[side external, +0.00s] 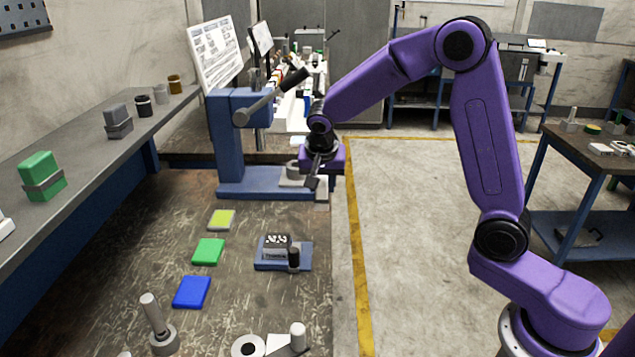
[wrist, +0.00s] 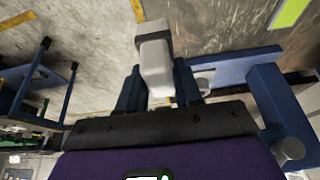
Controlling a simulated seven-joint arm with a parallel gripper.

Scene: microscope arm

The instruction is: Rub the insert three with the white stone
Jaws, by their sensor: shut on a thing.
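My gripper (side external: 314,180) is in the air at the near right side of the blue microscope-like stand. In the wrist view its two dark fingers (wrist: 157,90) are shut on the white stone (wrist: 157,66), a pale block with a grey band at its far end. In the side view the stone is small and hard to tell from the stand's base. A dark block with white marks (side external: 277,241) sits on a blue fixture (side external: 266,266) on the bench, apart from my gripper. I cannot tell which piece is insert three.
The blue stand (side external: 228,150) rises close left of my gripper. Yellow-green (side external: 221,220), green (side external: 208,252) and blue (side external: 192,292) plates lie on the bench. A grey shelf (side external: 85,165) on the left holds a green block (side external: 40,172) and several small pieces. Open floor lies right.

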